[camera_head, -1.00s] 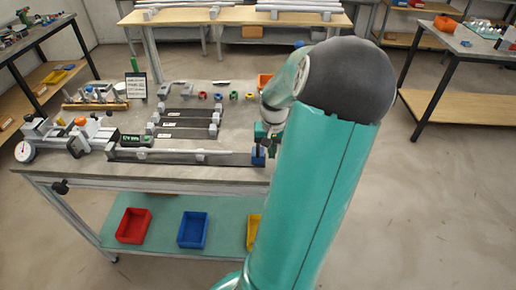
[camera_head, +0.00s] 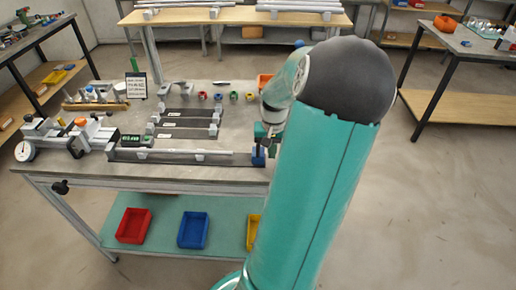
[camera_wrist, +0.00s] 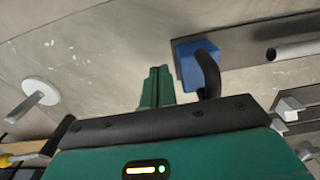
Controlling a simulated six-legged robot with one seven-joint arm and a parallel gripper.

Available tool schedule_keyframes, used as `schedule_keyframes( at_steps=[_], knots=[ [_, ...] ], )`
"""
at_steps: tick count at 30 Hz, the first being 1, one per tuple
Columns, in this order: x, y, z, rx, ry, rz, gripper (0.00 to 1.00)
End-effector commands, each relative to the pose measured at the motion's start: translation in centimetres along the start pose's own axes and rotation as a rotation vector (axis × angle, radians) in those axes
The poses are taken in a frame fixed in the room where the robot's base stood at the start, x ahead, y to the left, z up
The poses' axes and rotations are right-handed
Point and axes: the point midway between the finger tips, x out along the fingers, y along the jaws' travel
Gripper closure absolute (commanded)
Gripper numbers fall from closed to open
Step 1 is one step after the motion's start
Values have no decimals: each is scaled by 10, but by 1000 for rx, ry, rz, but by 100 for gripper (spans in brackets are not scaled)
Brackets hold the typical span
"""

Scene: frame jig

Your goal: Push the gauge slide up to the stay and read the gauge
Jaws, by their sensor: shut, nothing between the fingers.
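The gauge slide is a blue block (camera_head: 258,157) at the right end of the dark rail. It also shows in the wrist view (camera_wrist: 186,65), with a black curved piece in front of it. The stay, a pale rod (camera_head: 180,152), lies on supports along the rail. Its near end (camera_wrist: 296,49) is apart from the blue block. The gauge readout (camera_head: 134,138) is a small green-lit display at the rail's left end; I cannot read its digits surely. My gripper (camera_wrist: 157,88) is shut and empty, close beside the block; I cannot tell if it touches. My arm partly hides this in the head view.
More dark strips (camera_head: 187,124) with end blocks lie behind the rail. A dial device (camera_head: 25,151) stands at the bench's left. Several coloured rings (camera_head: 219,97) sit at the back. Red (camera_head: 133,225) and blue (camera_head: 193,230) bins stand on the lower shelf.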

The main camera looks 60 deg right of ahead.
Motion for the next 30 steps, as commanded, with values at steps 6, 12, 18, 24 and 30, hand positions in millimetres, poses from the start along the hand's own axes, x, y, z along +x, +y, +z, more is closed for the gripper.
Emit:
schedule_keyframes(
  at_steps=[6, 12, 18, 24, 30],
  knots=[
    [0, 0, 0, 0, 0, 0, 100],
    [0, 0, 0, 0, 0, 0, 100],
    [0, -5, 0, -1, 0, 0, 100],
    [0, -10, 0, -1, 0, 0, 100],
    [0, -16, 0, -1, 0, 0, 100]
  ],
)
